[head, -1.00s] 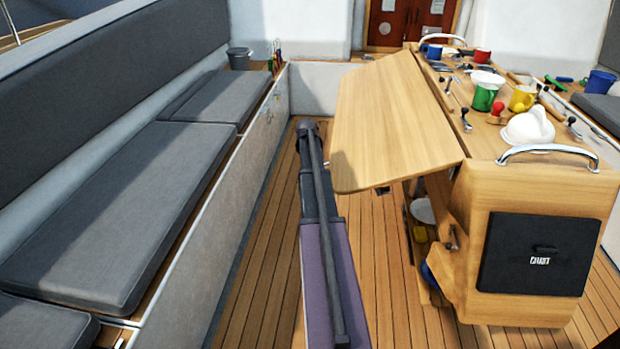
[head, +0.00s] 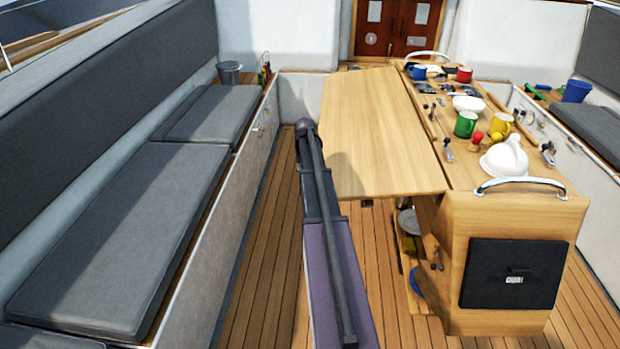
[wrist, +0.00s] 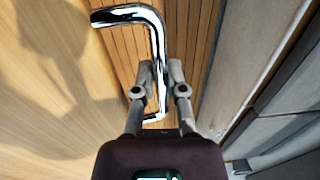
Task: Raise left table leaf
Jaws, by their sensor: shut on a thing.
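The left table leaf (head: 375,135) is a broad wooden panel along the left side of the cockpit table (head: 455,215). It stands out to the left, nearly level with the table top. In the wrist view its wood surface (wrist: 45,120) fills the left side. My gripper (wrist: 160,68) is shut on a bent chrome handle (wrist: 128,14) beside the leaf's edge. In the head view my arm runs up along the leaf's left edge and my gripper is hidden. Whatever supports the leaf from below is not clear.
Mugs, a white cap-shaped thing (head: 503,158), winch handles and small tools stand on the table top. A grey-cushioned bench (head: 125,225) lines the left. A bucket (head: 229,73) stands at the bench's far end.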

